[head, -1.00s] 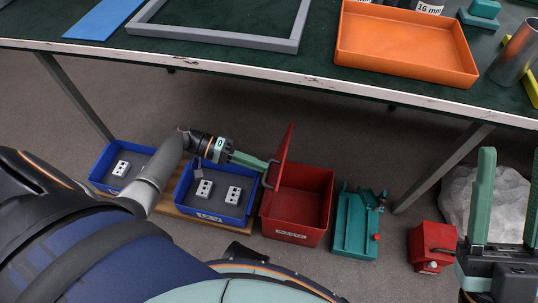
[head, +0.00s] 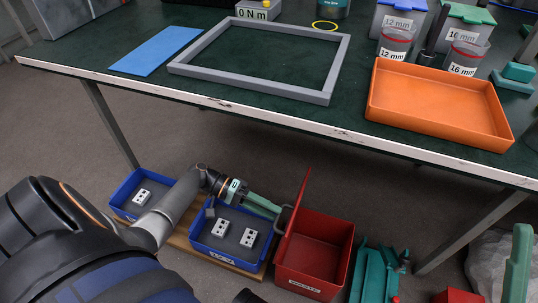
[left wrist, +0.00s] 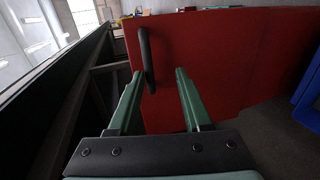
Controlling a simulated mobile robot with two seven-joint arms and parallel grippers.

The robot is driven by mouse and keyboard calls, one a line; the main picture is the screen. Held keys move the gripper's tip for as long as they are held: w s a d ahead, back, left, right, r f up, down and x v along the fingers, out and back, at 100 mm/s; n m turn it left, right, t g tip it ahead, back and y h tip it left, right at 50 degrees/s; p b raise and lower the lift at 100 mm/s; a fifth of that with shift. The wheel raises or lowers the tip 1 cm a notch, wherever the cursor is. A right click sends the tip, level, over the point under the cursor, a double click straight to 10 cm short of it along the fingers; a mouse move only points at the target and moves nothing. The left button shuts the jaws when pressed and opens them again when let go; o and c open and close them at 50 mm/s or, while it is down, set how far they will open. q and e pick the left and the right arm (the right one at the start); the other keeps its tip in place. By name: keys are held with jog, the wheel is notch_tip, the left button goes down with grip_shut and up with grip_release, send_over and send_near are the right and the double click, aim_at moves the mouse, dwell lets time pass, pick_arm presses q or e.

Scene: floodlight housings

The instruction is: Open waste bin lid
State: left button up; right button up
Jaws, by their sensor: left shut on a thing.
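The red waste bin (head: 312,278) stands on the floor under the table, with its inside showing. Its red lid (head: 297,217) stands up nearly vertical at the bin's left side; it also fills much of the left wrist view (left wrist: 215,65). My left gripper (head: 276,209) is at the lid's left face, shut on the dark lid handle (left wrist: 146,55), which shows between the fingers close to the left one. The right gripper shows only one green finger (head: 517,265) at the right edge; its other finger is out of view.
Blue bins (head: 203,245) with white parts stand left of the waste bin. A green fixture (head: 372,275) stands close on its right. The table (head: 240,117) above carries a grey frame (head: 258,95) and an orange tray (head: 435,100). A table leg (head: 465,232) is at right.

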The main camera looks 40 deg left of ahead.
pick_arm(q)
jog(key=shift+o, duration=0.4)
jog(key=shift+s+f, duration=0.1)
jog(key=shift+f, duration=0.05)
jog(key=p+v, duration=0.1)
jog(key=v, duration=1.1)
jog(key=shift+a+r, duration=0.2)
jog(key=shift+r, duration=0.05)
